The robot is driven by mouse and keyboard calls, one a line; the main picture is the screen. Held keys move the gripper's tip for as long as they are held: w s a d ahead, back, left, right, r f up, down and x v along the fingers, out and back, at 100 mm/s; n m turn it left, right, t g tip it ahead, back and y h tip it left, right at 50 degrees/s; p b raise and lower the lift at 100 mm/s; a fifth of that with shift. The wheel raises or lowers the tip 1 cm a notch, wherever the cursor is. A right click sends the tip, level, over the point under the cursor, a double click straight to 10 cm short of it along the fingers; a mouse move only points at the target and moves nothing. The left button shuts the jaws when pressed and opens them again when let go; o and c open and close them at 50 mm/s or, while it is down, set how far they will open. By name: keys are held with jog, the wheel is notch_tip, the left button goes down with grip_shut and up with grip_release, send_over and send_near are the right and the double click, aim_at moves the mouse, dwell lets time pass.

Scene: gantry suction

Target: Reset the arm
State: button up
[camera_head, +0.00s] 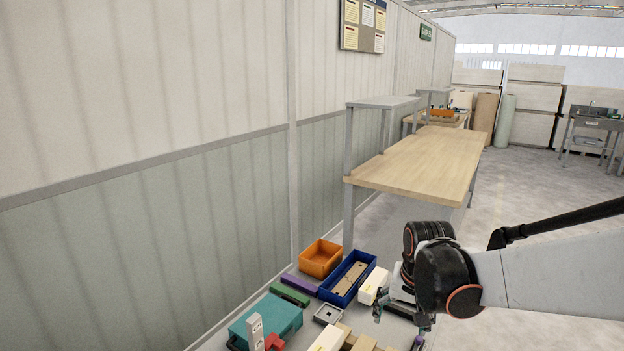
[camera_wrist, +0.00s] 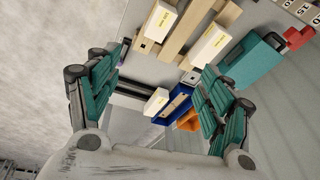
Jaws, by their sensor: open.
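My gripper (camera_head: 401,321) is at the lower right in the head view, above the near end of a cluttered surface. In the wrist view my gripper (camera_wrist: 160,92) shows two teal-padded fingers spread wide, with nothing held between them. My arm reaches in from the right edge of the head view. A white box (camera_head: 374,286) stands just left of the gripper in the head view. It also appears between and beyond the fingers in the wrist view (camera_wrist: 156,103). I cannot tell how far the fingertips are from it.
An orange bin (camera_head: 320,258), a blue tray (camera_head: 331,293), a teal case (camera_head: 270,318) and a grey square part (camera_head: 328,314) crowd the surface. Another white box (camera_head: 327,339) lies in front. A wooden workbench (camera_head: 425,160) stands beyond. Open floor (camera_head: 520,200) lies to the right.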

jog(key=s+r+n+t, duration=0.2)
jog(key=s+r, duration=0.2)
jog(key=s, duration=0.6)
jog(key=s+r+n+t, duration=0.1)
jog(key=s+r, duration=0.3)
jog(key=s, duration=0.5)
jog(key=shift+s+n+t, duration=0.4)
jog(key=shift+t, duration=0.2)
